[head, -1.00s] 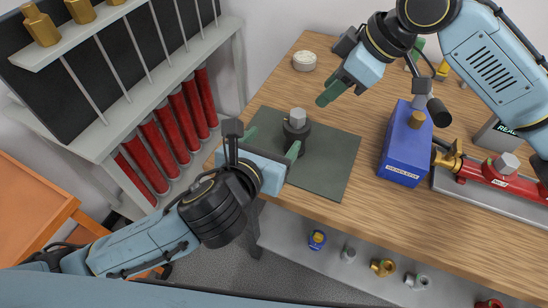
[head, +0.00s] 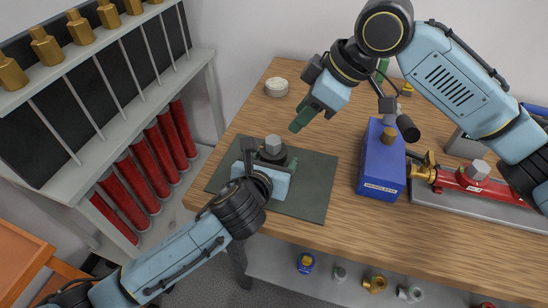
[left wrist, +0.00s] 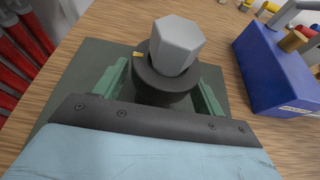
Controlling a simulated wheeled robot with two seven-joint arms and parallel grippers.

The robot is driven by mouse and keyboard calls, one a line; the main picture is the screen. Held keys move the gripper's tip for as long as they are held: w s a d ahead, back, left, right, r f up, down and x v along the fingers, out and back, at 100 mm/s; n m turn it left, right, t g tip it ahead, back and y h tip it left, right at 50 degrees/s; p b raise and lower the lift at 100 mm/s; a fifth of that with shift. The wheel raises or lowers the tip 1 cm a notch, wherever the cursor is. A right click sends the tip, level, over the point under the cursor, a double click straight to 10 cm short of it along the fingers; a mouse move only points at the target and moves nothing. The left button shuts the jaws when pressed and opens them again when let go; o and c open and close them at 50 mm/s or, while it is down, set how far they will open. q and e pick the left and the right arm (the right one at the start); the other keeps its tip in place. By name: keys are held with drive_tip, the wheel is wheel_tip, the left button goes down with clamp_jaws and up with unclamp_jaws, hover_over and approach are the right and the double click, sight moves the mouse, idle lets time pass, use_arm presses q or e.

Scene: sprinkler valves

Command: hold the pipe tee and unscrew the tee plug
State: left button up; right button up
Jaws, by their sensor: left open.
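The pipe tee (head: 270,157) is a dark round body standing on the dark green mat (head: 312,185), and it also shows in the left wrist view (left wrist: 166,88). The tee plug (head: 273,144) is a grey faceted head on top of it, large in the left wrist view (left wrist: 177,44). My left gripper (head: 268,167) is open, with one green finger on either side of the tee body, also seen in the left wrist view (left wrist: 165,90); contact is not clear. My right gripper (head: 300,119) is above the table, behind and right of the tee; its finger gap is not clear.
A blue box (head: 383,165) stands right of the mat. A red pipe assembly (head: 470,182) lies farther right. A whitish round disc (head: 277,87) sits at the back left. A rack with red cylinders (head: 162,150) stands left of the table.

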use_arm(q)
drive_tip(key=shift+w+d+f, duration=0.1)
drive_tip(key=shift+w+f, duration=0.1)
drive_tip(key=shift+w, duration=0.25)
drive_tip(key=c, duration=1.4)
drive_tip(key=o, duration=0.7)
drive_tip(key=shift+r, duration=0.1)
drive_tip(key=c, duration=0.4)
drive_tip(key=shift+c, duration=0.2)
